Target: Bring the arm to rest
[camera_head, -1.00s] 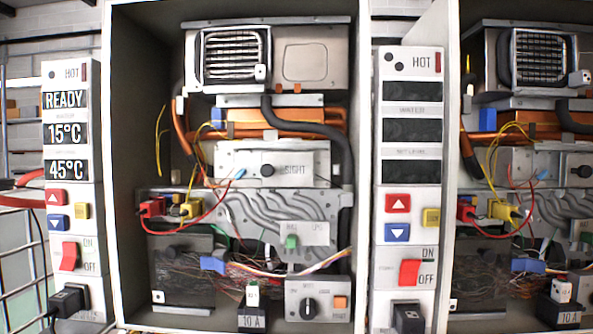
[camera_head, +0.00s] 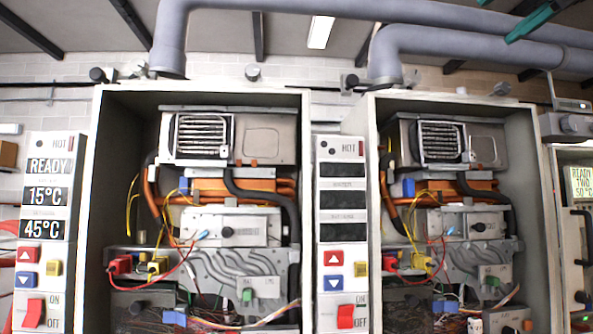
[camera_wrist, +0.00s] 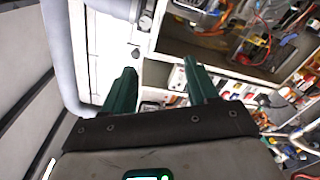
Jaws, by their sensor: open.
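My gripper (camera_wrist: 160,65) is open, with its two dark green fingers spread apart and nothing between them in the wrist view. It points towards an opened heater cabinet, with part of a white wall and pipe to the left. In the head view the tips of my gripper (camera_head: 495,21) show at the top right corner, in front of the grey pipes and well above the cabinets. The rest of my arm is outside the head view. I cannot tell how far the fingers are from the cabinets, but no contact shows.
Two opened heater cabinets stand side by side, the left one (camera_head: 98,215) and the right one (camera_head: 540,215). A control panel (camera_head: 46,185) reads READY, 15°C and 45°C; the middle panel (camera_head: 343,172) has dark displays. Grey pipes (camera_head: 440,40) run overhead.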

